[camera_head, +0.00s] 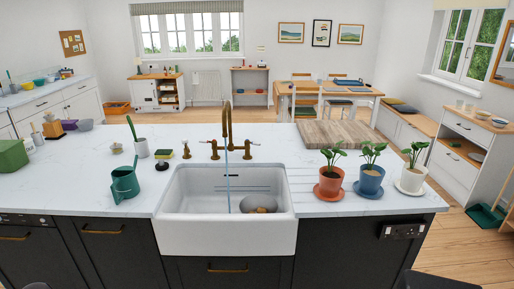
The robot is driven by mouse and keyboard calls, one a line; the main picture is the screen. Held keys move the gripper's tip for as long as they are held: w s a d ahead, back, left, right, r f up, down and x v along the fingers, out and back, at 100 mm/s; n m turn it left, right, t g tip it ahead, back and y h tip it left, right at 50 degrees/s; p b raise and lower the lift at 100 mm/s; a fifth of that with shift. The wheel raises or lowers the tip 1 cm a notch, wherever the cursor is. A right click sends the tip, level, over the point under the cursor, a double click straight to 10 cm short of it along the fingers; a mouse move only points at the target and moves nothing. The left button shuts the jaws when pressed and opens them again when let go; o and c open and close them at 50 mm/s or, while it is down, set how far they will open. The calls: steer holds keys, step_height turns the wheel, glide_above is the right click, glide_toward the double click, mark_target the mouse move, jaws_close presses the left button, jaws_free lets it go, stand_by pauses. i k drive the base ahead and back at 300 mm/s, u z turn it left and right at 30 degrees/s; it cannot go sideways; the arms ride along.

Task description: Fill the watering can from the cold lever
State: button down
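A green watering can (125,184) stands on the white worktop to the left of the sink (226,235). A brass tap (227,125) rises behind the white sink. It has a left lever (212,147) and a right lever (249,147); I cannot tell which is the cold one. A thin blue stream of water (228,185) falls from the spout into the basin. The watering can is apart from the stream. I cannot see inside the can. My gripper does not show in this view.
A grey bowl-like item (260,203) sits in the basin's right side. Three potted plants stand to the right, including one in a blue pot (371,180). A wooden board (335,133) lies behind.

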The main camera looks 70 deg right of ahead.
mark_target(246, 142)
steer(key=u, duration=0.2)
steer(key=k, duration=0.35)
steer(key=z, duration=1.25)
steer(key=i, duration=0.65)
steer(key=z, duration=0.15)
